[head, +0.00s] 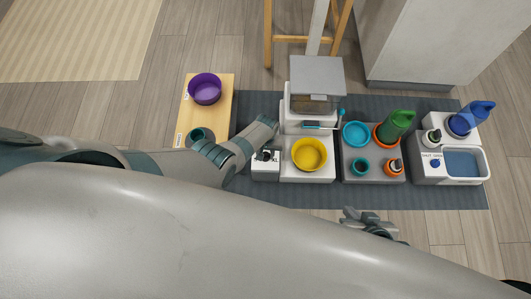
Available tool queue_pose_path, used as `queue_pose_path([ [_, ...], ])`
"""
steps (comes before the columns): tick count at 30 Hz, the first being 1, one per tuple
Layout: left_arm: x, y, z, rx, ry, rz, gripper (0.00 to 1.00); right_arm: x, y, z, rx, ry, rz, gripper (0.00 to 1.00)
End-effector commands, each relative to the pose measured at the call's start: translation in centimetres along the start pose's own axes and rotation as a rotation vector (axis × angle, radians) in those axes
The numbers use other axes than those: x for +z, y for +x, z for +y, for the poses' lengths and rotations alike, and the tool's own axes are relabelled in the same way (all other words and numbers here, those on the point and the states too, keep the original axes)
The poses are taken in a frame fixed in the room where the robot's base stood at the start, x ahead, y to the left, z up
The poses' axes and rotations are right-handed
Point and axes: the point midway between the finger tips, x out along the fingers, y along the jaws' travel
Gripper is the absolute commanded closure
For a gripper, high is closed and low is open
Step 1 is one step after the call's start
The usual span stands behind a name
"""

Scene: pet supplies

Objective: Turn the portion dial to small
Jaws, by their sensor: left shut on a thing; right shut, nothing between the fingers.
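The portion dial (267,157) is a small dark knob on top of a low white box (265,172), left of the yellow bowl in the head view. My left gripper (264,150) reaches in from the left and is shut on the dial. Its fingers and wrist hide part of the knob and the box top, and the marks are too small to read. The white feeder (297,117) with a grey lid (317,76) stands just behind. My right gripper (370,222) is shut and empty, near the mat's front edge.
A yellow bowl (310,154) stands at the feeder's front. A grey tray (374,177) with cups and a green bottle (397,125) is to its right, then a white basin unit (480,166). A wooden board (218,103) with a purple bowl (204,89) lies left.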

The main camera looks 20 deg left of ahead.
Motion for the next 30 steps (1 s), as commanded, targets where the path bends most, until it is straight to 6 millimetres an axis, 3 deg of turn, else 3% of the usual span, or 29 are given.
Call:
queue_pose_path([
  [19,-0.02,-0.01,0.05,0.001,-0.078,0.001,0.90,0.12,0.00,0.12,0.003,0.000,-0.008,1.00],
  [20,-0.02,-0.01,0.05,0.001,-0.078,0.001,0.66,0.11,0.00,0.12,0.003,0.000,-0.008,1.00],
  [22,-0.03,-0.01,0.05,0.001,-0.077,0.001,0.50,0.11,0.00,0.12,0.003,0.000,-0.008,1.00],
  [30,-0.03,-0.02,0.02,0.000,-0.076,0.001,0.50,0.08,0.00,0.12,0.003,0.000,-0.006,1.00],
])
